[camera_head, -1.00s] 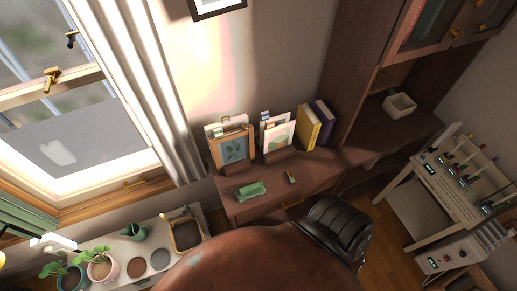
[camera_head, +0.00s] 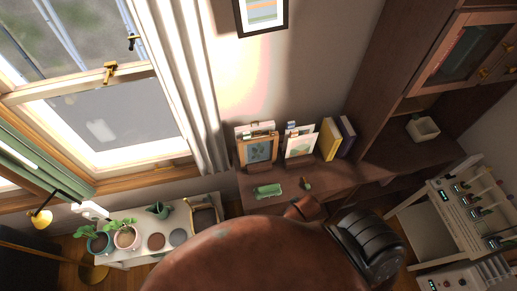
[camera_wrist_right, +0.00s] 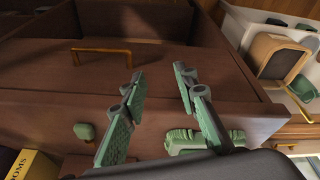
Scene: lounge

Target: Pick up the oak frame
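The oak frame (camera_head: 258,150) is a light wooden picture frame with a blue-green print. It leans upright at the back left of the desk in the head view, with papers behind it. It is not visible in the right wrist view. My right gripper (camera_wrist_right: 158,75) shows its green fingers spread apart with nothing between them. My left gripper is not in view.
A white bench (camera_head: 130,215) with plants is at the left. A large reddish-brown shape hides the lower middle.

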